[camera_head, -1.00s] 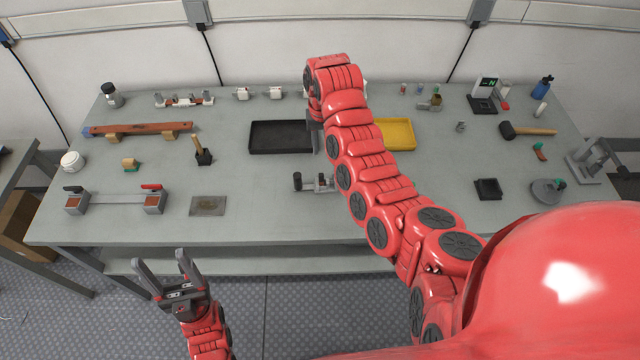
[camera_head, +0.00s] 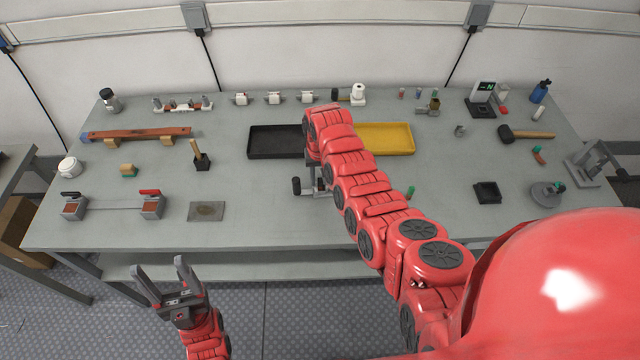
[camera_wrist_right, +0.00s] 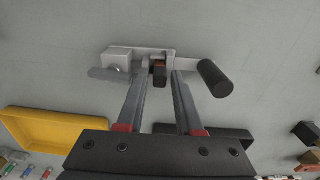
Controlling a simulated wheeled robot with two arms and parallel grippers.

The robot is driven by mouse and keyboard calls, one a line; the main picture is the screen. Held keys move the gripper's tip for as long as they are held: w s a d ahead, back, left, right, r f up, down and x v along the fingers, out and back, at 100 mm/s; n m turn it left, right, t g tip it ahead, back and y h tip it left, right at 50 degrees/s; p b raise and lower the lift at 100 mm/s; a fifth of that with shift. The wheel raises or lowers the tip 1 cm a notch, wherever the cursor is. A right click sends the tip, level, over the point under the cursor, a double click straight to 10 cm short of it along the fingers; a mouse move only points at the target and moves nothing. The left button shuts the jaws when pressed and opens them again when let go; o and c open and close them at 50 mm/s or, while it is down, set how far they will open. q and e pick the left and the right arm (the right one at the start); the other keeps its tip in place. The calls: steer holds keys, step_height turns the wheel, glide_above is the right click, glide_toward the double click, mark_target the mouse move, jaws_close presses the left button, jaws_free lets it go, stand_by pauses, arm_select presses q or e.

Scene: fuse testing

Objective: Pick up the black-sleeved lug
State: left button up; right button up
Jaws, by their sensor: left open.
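A small dark piece with a brownish end (camera_wrist_right: 160,72), which looks like the black-sleeved lug, sits at a grey metal fixture (camera_wrist_right: 150,53) in the right wrist view. My right gripper (camera_wrist_right: 161,74) is open, with a finger on each side of this piece and visible gaps. In the head view the fixture (camera_head: 318,192) stands in front of the black tray, partly covered by my right arm; the lug cannot be made out there. My left gripper (camera_head: 160,264) is open and empty, in front of the table's near edge.
The fixture has a black cylindrical handle (camera_wrist_right: 215,78) just right of my fingers. A black tray (camera_head: 262,154) and a yellow tray (camera_head: 398,152) lie behind it. A green-tipped piece (camera_head: 410,191) lies to the right. The table left of the fixture is fairly clear.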

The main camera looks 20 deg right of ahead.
steer(key=shift+f, duration=0.35)
jaws_close()
steer(key=shift+r, duration=0.15)
